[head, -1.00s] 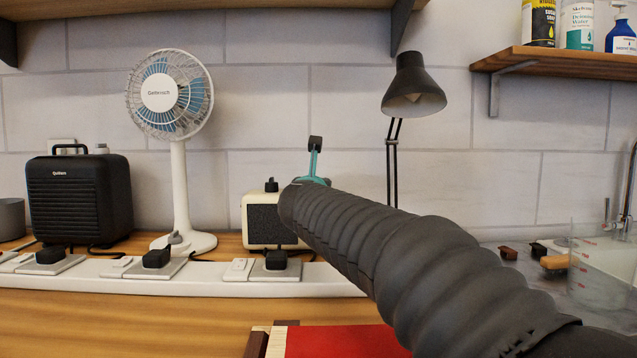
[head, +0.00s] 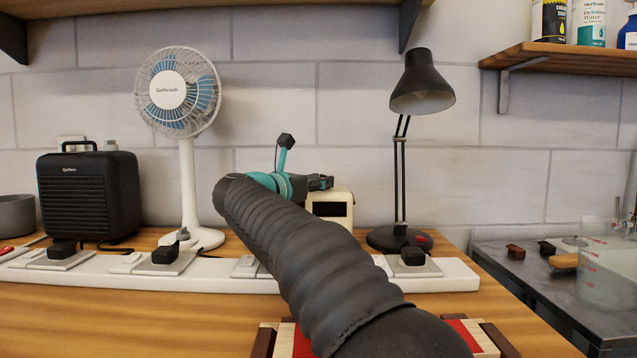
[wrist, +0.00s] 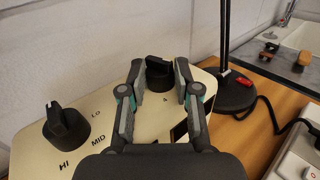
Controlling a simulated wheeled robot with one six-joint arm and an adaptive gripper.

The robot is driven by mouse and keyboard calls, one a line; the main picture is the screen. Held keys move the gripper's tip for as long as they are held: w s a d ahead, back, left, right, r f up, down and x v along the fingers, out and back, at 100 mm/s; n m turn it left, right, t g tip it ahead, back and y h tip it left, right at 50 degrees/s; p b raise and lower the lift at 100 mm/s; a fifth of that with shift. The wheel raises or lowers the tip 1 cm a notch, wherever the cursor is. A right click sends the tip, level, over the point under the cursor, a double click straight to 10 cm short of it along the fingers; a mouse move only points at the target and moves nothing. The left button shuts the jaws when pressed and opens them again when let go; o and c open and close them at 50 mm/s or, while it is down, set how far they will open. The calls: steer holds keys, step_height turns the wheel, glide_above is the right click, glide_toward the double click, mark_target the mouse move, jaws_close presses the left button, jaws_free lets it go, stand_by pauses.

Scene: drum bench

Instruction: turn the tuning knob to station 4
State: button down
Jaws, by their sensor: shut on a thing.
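The cream radio (head: 331,203) stands on the bench behind my arm in the head view; my arm hides its left part. In the wrist view its top (wrist: 97,115) carries two black knobs. The knob's exact pointing and any other station marks are hidden or unclear.
A black desk lamp (head: 401,150) stands right of the radio, its base (wrist: 234,93) close by. A white fan (head: 187,150) and black heater (head: 89,197) are to the left. A white power strip (head: 100,268) with plugs runs in front.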

stand_by(0.3)
steer(key=c, duration=0.8)
jaws_free()
steer(key=v, duration=1.2)
